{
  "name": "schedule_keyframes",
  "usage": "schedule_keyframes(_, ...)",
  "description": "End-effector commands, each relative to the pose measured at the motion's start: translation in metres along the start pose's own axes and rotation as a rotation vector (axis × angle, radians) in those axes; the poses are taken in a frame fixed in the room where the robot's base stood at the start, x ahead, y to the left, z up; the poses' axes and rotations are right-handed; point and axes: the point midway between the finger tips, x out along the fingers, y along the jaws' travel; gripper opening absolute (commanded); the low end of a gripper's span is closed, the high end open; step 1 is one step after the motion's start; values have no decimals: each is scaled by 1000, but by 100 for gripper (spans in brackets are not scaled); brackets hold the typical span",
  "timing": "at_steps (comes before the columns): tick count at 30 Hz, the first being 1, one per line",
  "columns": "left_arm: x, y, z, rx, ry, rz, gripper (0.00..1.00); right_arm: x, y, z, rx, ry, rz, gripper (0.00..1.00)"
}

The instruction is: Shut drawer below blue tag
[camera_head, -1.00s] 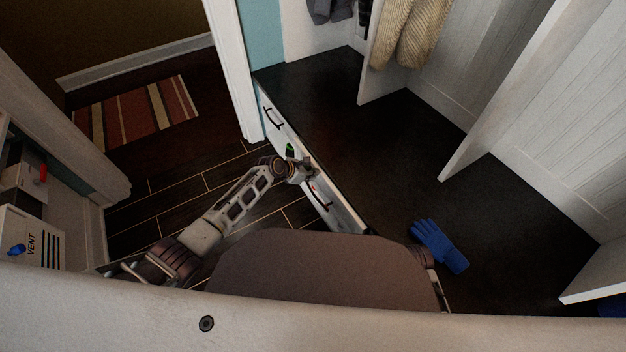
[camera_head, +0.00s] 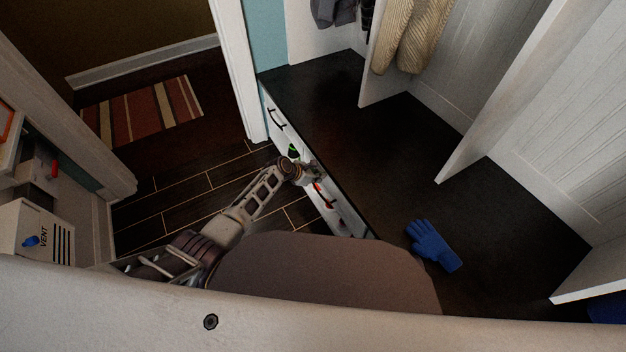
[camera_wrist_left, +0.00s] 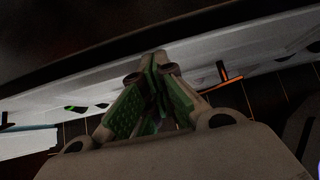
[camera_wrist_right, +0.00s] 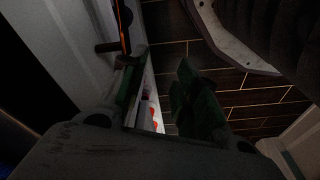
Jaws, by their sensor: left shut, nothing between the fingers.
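A dark-topped bench (camera_head: 335,135) has white drawer fronts (camera_head: 345,212) with dark handles along its left face. A green tag (camera_head: 293,152) and a red tag (camera_head: 318,187) show on that face. I cannot make out a blue tag in the head view. My left gripper (camera_head: 316,172) is shut and empty, close against the drawer face near the red tag; contact is unclear.
A blue glove (camera_head: 432,246) lies on the bench top. White partitions (camera_head: 500,100) rise from the bench, with clothes (camera_head: 410,35) hanging behind. Dark floor (camera_head: 175,205) lies left of the drawers, with a striped rug (camera_head: 145,110). A vent box (camera_head: 38,232) stands far left.

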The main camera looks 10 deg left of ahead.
Motion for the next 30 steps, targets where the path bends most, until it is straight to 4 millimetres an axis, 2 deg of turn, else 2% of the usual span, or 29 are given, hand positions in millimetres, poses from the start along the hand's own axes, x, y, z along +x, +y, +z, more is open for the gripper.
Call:
schedule_keyframes(14, -7, 0, -2, 0, 2, -1, 0, -1, -1, 1, 1, -3, -2, 32)
schedule_keyframes(30, -39, 0, 0, 0, -1, 0, 0, -1, -1, 2, 0, -3, -1, 32)
